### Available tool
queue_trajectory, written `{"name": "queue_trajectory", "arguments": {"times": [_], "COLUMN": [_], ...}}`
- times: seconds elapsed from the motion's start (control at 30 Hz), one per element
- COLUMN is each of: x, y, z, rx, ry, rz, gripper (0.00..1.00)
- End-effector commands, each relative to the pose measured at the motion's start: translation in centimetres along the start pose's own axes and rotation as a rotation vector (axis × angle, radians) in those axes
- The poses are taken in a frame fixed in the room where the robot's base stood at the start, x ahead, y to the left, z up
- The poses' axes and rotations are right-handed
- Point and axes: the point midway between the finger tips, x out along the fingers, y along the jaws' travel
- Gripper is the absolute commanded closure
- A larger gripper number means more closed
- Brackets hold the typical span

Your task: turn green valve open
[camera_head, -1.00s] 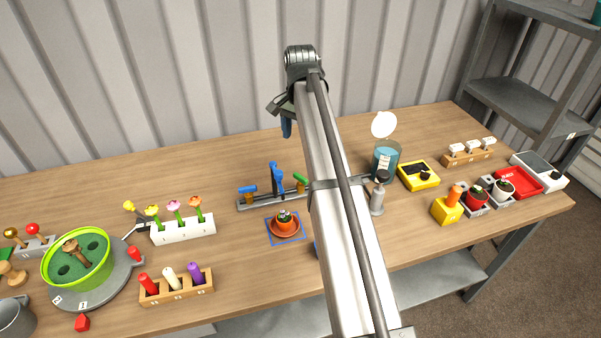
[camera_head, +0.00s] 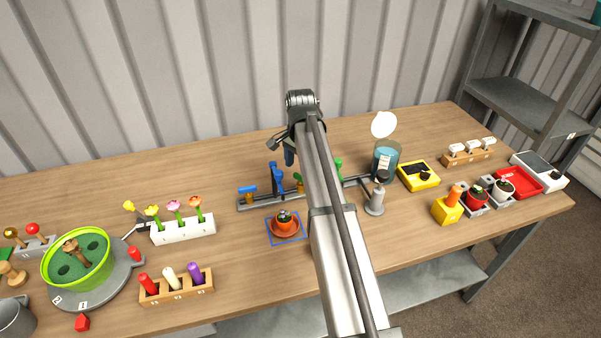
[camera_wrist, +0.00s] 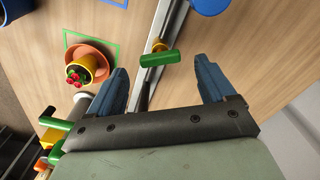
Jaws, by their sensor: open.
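A green valve handle (camera_wrist: 160,58) on a yellow stem (camera_wrist: 158,45) sits on a grey rail (camera_wrist: 150,78) in the wrist view. My gripper (camera_wrist: 161,66) is open, its two blue fingers on either side of the handle with clear gaps. Whether the fingertips reach down to handle height I cannot tell. In the head view my gripper (camera_head: 289,155) hangs over the valve rail (camera_head: 252,203). A green upright piece (camera_head: 338,168) shows right of my arm there. Part of the rail is hidden behind my arm.
A potted cactus (camera_head: 284,222) sits in front. In the wrist view, a potted plant with red tops (camera_wrist: 78,75) stands near a green outline (camera_wrist: 116,42).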

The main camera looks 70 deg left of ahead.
Motion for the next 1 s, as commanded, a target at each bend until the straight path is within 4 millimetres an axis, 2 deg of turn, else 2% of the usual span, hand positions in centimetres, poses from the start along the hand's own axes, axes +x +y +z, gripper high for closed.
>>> {"name": "queue_trajectory", "arguments": {"times": [0.1, 0.3, 0.67, 1.0], "x": [1.5, 2.8, 3.0, 3.0], "y": [0.0, 0.0, 0.0, 0.0], "z": [0.0, 0.0, 0.0, 0.0], "rx": [0.000, 0.000, 0.000, 0.000], "ry": [-0.001, 0.000, 0.000, 0.000], "rz": [0.001, 0.000, 0.000, 0.000], "gripper": [0.17, 0.17, 0.18, 0.51]}}
